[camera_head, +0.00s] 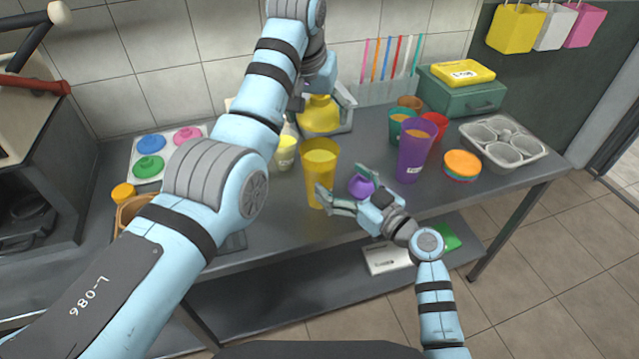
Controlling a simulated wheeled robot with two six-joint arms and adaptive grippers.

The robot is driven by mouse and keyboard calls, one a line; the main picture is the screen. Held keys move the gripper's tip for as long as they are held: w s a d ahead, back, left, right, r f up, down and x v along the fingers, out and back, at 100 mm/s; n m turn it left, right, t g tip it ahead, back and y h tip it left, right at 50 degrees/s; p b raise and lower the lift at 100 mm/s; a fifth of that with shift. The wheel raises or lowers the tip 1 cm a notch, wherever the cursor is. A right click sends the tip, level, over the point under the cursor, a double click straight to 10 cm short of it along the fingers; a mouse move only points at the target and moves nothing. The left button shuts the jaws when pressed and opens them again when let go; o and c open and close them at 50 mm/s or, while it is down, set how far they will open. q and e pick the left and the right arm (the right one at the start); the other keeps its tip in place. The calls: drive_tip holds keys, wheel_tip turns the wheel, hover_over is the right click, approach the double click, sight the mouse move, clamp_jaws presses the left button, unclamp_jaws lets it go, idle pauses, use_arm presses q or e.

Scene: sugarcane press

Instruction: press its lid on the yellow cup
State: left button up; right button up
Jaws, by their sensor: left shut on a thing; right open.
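The tall yellow cup (320,160) stands upright on the grey table, with a yellow fill inside its rim. My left gripper (321,103) is above and behind the cup in the picture. It is shut on a yellow dome-shaped thing (320,115), which looks like the lid. The lid is apart from the cup's rim, and its upper part is hidden by the gripper. My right gripper (343,187) is open at the lower right of the cup. One finger is close beside the cup's lower wall; I cannot tell whether it touches.
A purple lid (361,186) lies behind my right gripper. A purple cup (413,150), smaller cups and a metal tray (533,157) stand to the right. A tray of coloured lids (136,150) lies at the left.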

use_arm(q)
drive_tip(key=shift+s+r, duration=0.1)
drive_tip(key=shift+s, duration=0.1)
use_arm(e)
drive_tip(key=x, duration=0.6)
drive_tip(key=shift+s+a+r, duration=0.1)
drive_tip(key=shift+s, duration=0.05)
use_arm(q)
drive_tip(key=shift+w, duration=0.1)
use_arm(e)
drive_tip(key=shift+w+a, duration=0.4)
drive_tip(key=shift+w, duration=0.15)
drive_tip(key=shift+c, duration=1.2)
drive_tip(key=c, duration=1.6)
use_arm(q)
approach(317, 141)
drive_tip(key=shift+s+d+f, duration=0.25)
drive_tip(key=shift+s+f, duration=0.25)
drive_tip(key=shift+f, duration=0.25)
drive_tip(key=shift+s+d+f, duration=0.25)
drive_tip(key=shift+s+f, duration=0.25)
drive_tip(key=shift+f, duration=0.25)
use_arm(e)
drive_tip(key=shift+o, duration=0.2)
use_arm(q)
drive_tip(key=shift+f, duration=0.1)
drive_tip(key=shift+f, duration=0.8)
